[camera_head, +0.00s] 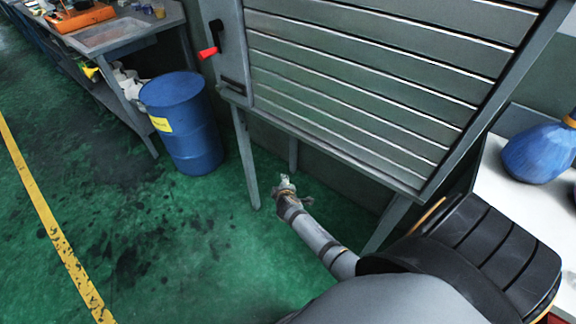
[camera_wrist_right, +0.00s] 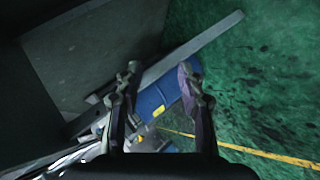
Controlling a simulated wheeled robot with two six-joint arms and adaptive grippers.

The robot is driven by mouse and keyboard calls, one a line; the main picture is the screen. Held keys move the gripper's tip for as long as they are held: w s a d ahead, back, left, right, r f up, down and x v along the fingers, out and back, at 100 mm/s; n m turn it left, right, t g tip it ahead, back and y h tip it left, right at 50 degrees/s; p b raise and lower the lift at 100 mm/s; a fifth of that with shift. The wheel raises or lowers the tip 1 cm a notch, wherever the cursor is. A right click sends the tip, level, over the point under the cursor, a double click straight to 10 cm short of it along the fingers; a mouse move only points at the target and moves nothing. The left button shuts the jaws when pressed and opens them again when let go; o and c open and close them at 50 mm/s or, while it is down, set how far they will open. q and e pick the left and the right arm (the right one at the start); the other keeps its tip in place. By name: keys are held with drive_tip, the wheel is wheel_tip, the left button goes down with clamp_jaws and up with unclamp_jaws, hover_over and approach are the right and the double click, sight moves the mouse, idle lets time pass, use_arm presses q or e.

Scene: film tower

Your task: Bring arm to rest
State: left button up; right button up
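My right arm (camera_head: 325,243) reaches in from the lower right of the head view, with its forearm over the green floor below the slatted grey cabinet. My right gripper (camera_head: 287,184) is small in that view, near the cabinet's legs and apart from the blue barrel. In the right wrist view my right gripper (camera_wrist_right: 160,70) has its two fingers spread apart, with nothing held between them. The blue barrel (camera_wrist_right: 155,100) shows beyond the fingers. My left gripper is in neither view.
The grey cabinet (camera_head: 340,85) stands on legs and has a red-tipped handle (camera_head: 208,53). The blue barrel (camera_head: 182,122) stands left of it, beside a workbench (camera_head: 105,35). A white table (camera_head: 520,185) with a blue flask (camera_head: 540,153) is at right.

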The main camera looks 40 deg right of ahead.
drive_tip(key=shift+s+f, duration=0.25)
idle(0.3)
drive_tip(key=s+a+f+m+g+y+p, duration=0.1)
drive_tip(key=s+a+f+m+g+p, duration=0.15)
drive_tip(key=s+f, duration=0.55)
drive_tip(key=s+a+f+m+g+y+p, duration=0.1)
drive_tip(key=s+f+g+y+p, duration=0.15)
drive_tip(key=s+f, duration=0.6)
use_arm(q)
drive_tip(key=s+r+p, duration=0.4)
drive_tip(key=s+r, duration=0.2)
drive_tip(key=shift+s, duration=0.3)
use_arm(e)
drive_tip(key=s+a+f+m+g, duration=0.1)
drive_tip(key=s+m+g, duration=0.1)
drive_tip(key=s, duration=1.2)
drive_tip(key=s+a+f+m+g, duration=0.1)
drive_tip(key=s+f+m, duration=0.1)
drive_tip(key=s, duration=1.2)
drive_tip(key=shift+s+g+y, duration=0.3)
drive_tip(key=shift+g+y, duration=0.05)
drive_tip(key=shift+g, duration=0.05)
